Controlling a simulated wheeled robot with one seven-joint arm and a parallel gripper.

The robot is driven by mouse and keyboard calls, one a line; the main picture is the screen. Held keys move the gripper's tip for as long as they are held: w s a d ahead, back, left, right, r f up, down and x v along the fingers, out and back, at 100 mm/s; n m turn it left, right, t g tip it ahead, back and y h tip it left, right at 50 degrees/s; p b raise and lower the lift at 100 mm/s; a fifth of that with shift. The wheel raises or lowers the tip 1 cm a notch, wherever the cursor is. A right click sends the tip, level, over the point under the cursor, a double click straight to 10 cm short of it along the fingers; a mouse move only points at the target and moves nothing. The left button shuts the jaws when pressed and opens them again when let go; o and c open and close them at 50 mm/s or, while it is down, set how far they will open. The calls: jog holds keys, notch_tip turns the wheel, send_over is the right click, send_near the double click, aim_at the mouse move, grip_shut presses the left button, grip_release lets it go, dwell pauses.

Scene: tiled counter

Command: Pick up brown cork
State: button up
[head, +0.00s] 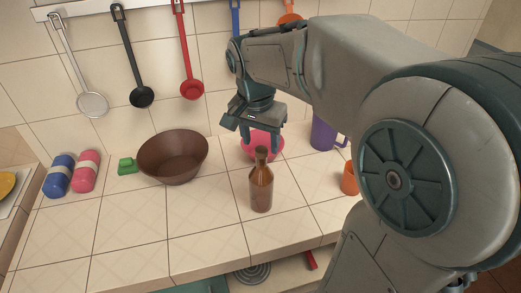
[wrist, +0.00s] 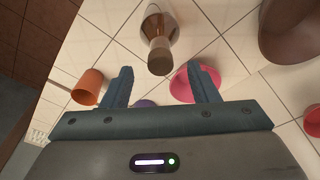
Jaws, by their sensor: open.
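A brown glass bottle (head: 261,190) stands upright on the tiled counter. Its narrow top (head: 261,153) carries a brownish stopper-like end, which looks like the cork, though it is small and hard to separate from the neck. In the wrist view the bottle (wrist: 160,22) is seen from above, with the brown cork end (wrist: 159,63) facing the camera. My gripper (head: 260,142) is open and empty, pointing down above and behind the bottle. In the wrist view the cork end shows between the two spread fingers of my gripper (wrist: 160,72), not touching them.
A pink bowl (head: 271,148) stands behind the bottle, under my gripper. A purple mug (head: 322,134) and an orange cup (head: 348,180) are at right. A brown bowl (head: 172,158), green sponge (head: 127,166) and blue and pink bottles (head: 58,177) are at left. The front counter is clear.

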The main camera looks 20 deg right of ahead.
aim_at(261, 152)
jog(key=shift+w+d+f, duration=0.1)
jog(key=shift+f, duration=0.6)
jog(key=shift+w+d+f, duration=0.1)
jog(key=shift+f, duration=0.55)
jog(key=c, duration=1.1)
jog(key=shift+r, duration=0.1)
